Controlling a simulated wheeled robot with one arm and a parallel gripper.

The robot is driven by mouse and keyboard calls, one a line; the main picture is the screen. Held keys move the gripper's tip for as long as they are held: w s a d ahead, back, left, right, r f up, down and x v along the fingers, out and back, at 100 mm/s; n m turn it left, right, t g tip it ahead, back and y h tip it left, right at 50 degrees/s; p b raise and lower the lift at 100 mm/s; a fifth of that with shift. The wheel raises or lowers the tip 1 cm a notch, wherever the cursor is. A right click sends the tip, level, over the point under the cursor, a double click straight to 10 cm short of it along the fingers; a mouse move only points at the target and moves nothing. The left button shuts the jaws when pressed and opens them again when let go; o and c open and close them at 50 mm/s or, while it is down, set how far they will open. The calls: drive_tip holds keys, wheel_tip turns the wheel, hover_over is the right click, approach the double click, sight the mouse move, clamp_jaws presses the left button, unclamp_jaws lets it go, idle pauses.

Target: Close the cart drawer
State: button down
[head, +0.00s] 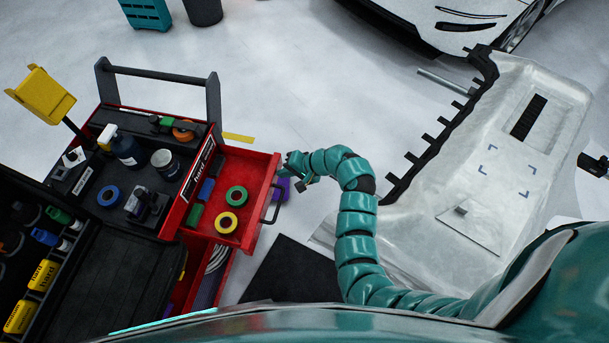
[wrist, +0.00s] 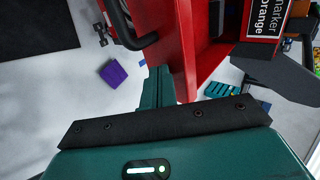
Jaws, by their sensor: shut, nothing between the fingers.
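The red tool cart stands at the left in the head view, with its upper drawer (head: 257,170) pulled out to the right. Tape rolls and small blocks lie in the drawer. Its black handle (head: 271,205) is on the outer front, and the handle also shows at the top left of the wrist view (wrist: 133,38). My gripper (head: 291,166) is at the drawer's far front corner, beyond the handle. In the wrist view my gripper (wrist: 157,85) is shut and empty, close beside the red drawer front (wrist: 178,45). I cannot tell whether they touch.
A lower red drawer (head: 222,275) also stands out below. Bottles and tools sit on the cart top (head: 95,190). A purple item (wrist: 113,73) lies on the floor. A white bumper (head: 480,160) on the right flanks my arm.

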sight(217, 161)
drive_tip(key=w+a+b, duration=0.1)
drive_tip(key=w+a, duration=0.1)
drive_tip(key=a, duration=0.4)
drive_tip(key=w+a+b, duration=0.1)
drive_tip(key=a, duration=0.6)
drive_tip(key=w+a+b, duration=0.1)
drive_tip(key=w+a, duration=0.1)
drive_tip(key=a, duration=0.5)
drive_tip(key=shift+w, duration=0.35)
drive_tip(key=shift+w+a+r, duration=0.1)
drive_tip(key=shift+a+r, duration=0.1)
drive_tip(key=shift+a, duration=0.05)
drive_tip(key=shift+r, duration=0.1)
drive_tip(key=shift+d, duration=0.25)
drive_tip(key=d, duration=0.1)
drive_tip(key=s+d, duration=0.1)
drive_tip(key=d, duration=0.1)
drive_tip(key=d+r, duration=0.1)
drive_tip(key=shift+s+d+b, duration=0.3)
drive_tip(key=shift+d+b, duration=0.05)
drive_tip(key=shift+d, duration=0.05)
drive_tip(key=shift+f, duration=0.1)
drive_tip(key=b+v, duration=0.1)
drive_tip(key=v, duration=0.7)
drive_tip(key=shift+d+b, duration=0.2)
drive_tip(key=shift+b, duration=0.1)
